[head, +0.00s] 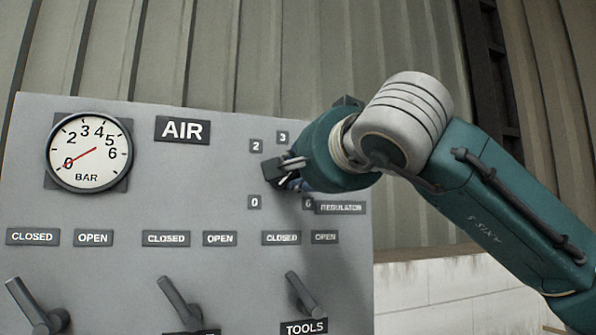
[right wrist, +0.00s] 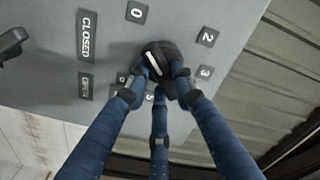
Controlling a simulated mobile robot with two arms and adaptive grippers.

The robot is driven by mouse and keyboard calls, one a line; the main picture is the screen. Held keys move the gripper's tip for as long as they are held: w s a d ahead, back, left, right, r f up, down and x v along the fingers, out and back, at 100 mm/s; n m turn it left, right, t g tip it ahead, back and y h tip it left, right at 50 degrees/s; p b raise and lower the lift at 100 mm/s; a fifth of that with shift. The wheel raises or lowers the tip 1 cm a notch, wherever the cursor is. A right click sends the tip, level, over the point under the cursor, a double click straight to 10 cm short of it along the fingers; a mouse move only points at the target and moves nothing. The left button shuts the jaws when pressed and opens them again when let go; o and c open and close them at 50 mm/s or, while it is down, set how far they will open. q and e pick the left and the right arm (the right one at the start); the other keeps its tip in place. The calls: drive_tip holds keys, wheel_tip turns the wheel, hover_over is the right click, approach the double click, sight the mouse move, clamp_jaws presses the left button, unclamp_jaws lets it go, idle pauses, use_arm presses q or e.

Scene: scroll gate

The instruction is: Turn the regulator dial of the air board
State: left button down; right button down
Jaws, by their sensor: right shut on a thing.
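The grey air board (head: 190,205) fills the left of the head view, with an AIR plate. The regulator dial (right wrist: 164,58) is a black knob with a white mark, seen in the right wrist view among number plates. The mark slants from upper left to lower right, its upper end roughly toward the 0 plate (right wrist: 137,12). My right gripper (right wrist: 162,82) has its blue fingers closed around the dial. In the head view the right gripper (head: 285,172) is at the board and mostly hides the dial. My left gripper is not in view.
The pressure gauge (head: 89,152) has its red needle at about 0. Several dark lever handles (head: 180,300) stick out below the CLOSED and OPEN plates; one is near TOOLS (head: 304,328). A corrugated wall (head: 300,60) stands behind the board, with a pale block wall (head: 440,290) at right.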

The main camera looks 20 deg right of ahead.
drive_tip(key=shift+f, duration=0.15)
drive_tip(key=c, duration=1.4)
unclamp_jaws()
drive_tip(key=shift+c, duration=0.2)
drive_tip(key=s, duration=1.2)
drive_tip(key=shift+d, duration=0.15)
